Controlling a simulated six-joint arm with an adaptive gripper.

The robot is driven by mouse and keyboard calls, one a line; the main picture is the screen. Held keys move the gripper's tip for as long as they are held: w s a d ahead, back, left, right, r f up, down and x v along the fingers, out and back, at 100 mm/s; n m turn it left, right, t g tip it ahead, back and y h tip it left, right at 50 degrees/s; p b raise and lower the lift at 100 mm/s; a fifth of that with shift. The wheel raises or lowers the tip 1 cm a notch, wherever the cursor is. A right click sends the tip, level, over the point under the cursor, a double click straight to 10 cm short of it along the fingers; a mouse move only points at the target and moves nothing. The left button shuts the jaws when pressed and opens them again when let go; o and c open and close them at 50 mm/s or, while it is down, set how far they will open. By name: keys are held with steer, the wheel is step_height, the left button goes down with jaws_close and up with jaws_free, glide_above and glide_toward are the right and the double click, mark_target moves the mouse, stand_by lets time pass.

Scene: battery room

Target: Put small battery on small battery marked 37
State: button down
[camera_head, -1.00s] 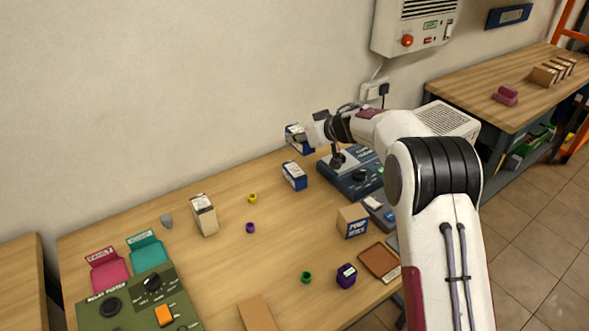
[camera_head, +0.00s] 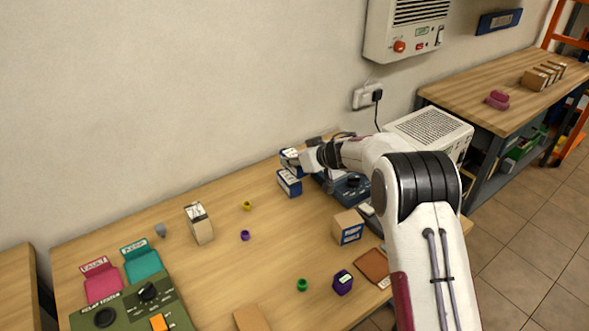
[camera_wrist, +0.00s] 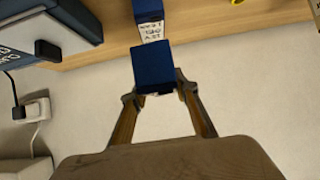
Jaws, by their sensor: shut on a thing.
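My gripper (camera_head: 304,160) is shut on a small blue and white battery (camera_head: 291,160), also seen in the wrist view as a dark blue block (camera_wrist: 153,66) between the fingertips (camera_wrist: 156,92). A second small blue and white battery (camera_head: 289,184) stands on the bench. In the head view the held battery appears right above it, with almost no gap; I cannot tell whether they touch. In the wrist view the second battery (camera_wrist: 148,9) shows beyond the held one, roughly in line. No number 37 is legible on either battery.
A blue-grey device (camera_head: 350,187) stands close right of the batteries, partly behind my arm. A cardboard box (camera_head: 347,226), a beige block (camera_head: 200,223), a purple block (camera_head: 343,282) and a green tester (camera_head: 135,305) are on the bench. The wall is close behind. Bench left of the batteries is mostly clear.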

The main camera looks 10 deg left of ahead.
mark_target(294, 170)
steer(key=shift+f, duration=0.1)
stand_by(0.3)
steer(key=shift+f, duration=1.85)
steer(key=shift+f, duration=0.35)
steer(key=c, duration=1.6)
jaws_free()
steer(key=shift+f, duration=0.1)
steer(key=shift+o, duration=0.2)
steer(key=shift+r, duration=0.4)
steer(key=v, duration=1.2)
